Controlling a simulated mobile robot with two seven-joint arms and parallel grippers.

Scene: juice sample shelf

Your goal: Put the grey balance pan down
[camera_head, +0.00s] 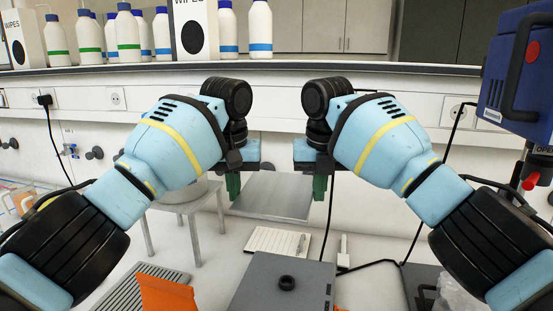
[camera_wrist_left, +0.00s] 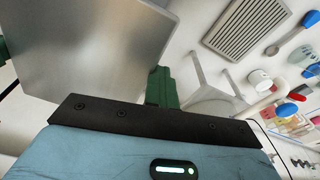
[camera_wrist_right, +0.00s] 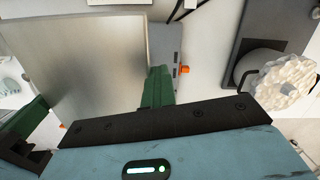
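The grey balance pan (camera_head: 275,194) is a square, flat metal plate held between my two grippers, above the counter. It fills the upper left of the left wrist view (camera_wrist_left: 90,45) and of the right wrist view (camera_wrist_right: 85,65). My left gripper (camera_head: 233,186) has its green fingers close together at the pan's left edge. My right gripper (camera_head: 320,187) has its green fingers close together at the right edge. Both look shut on the pan, though the exact contact is partly hidden. The grey balance (camera_head: 285,282), with a black knob on top, stands at the front without its pan.
A notepad with a pen (camera_head: 278,241) lies behind the balance. A small grey table (camera_head: 187,205) stands to the left, with a vented grey plate (camera_head: 138,288) and an orange piece (camera_head: 166,295) nearer. Cables run at the right. Bottles (camera_head: 128,35) fill the shelf above.

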